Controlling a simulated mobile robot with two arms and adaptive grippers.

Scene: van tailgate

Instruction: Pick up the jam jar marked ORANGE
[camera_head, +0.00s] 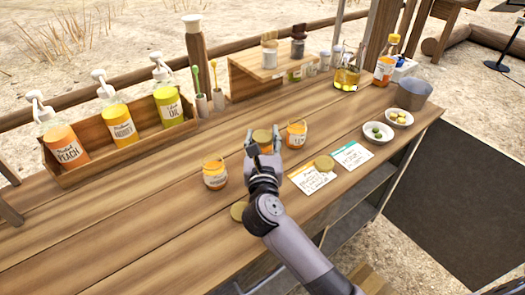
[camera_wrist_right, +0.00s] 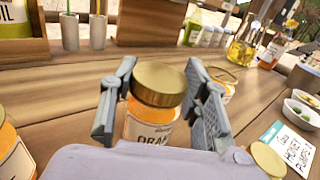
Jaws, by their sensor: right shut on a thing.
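The jam jar with a gold lid (camera_wrist_right: 160,82) and orange contents stands between the fingers of my right gripper (camera_wrist_right: 160,68) in the wrist view. Its label (camera_wrist_right: 150,139) reads "ORAN", the rest hidden. In the head view my right gripper (camera_head: 264,148) is shut on this jar, whose gold lid (camera_head: 262,135) shows above the fingers. The jar looks upright; I cannot tell whether its base touches the table. Another orange jar (camera_head: 215,175) stands to the left and a third jar (camera_head: 296,134) to the right, both apart from the gripper. My left gripper is not in view.
The wooden table (camera_head: 120,220) has loose gold lids (camera_head: 324,162) and two label cards (camera_head: 352,155) at the right front. A wooden rack of pump bottles (camera_head: 118,120) stands at the back left. Small white bowls (camera_head: 378,133) and a grey bucket (camera_head: 412,93) are at right.

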